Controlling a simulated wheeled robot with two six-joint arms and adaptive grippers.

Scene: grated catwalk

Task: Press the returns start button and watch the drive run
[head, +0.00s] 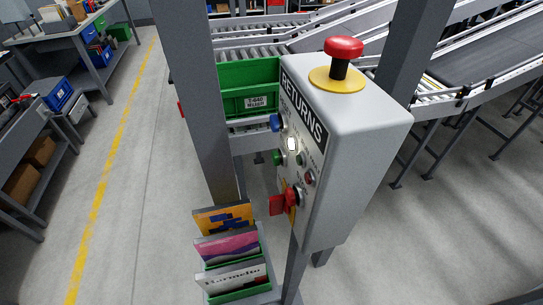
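The grey control box (362,140) stands at right of centre, its panel marked RETURNS (304,105) facing left. A green button (277,157) sticks out from the panel's left side; its small label is unreadable, so I cannot tell if it is the start button. A blue button (276,122) is above it, and a bright white lamp or button (291,144) is beside it. A red part (283,203) sits low on the panel. A red mushroom button (343,48) on a yellow disc tops the box. Neither gripper is in view.
Grey posts (200,90) frame the box. A roller conveyor (250,45) with a green crate (248,100) runs behind; a dark belt (490,60) is at right. A rack of colourful packets (230,250) stands below. Workbenches line the left; floor beside the yellow line (100,190) is clear.

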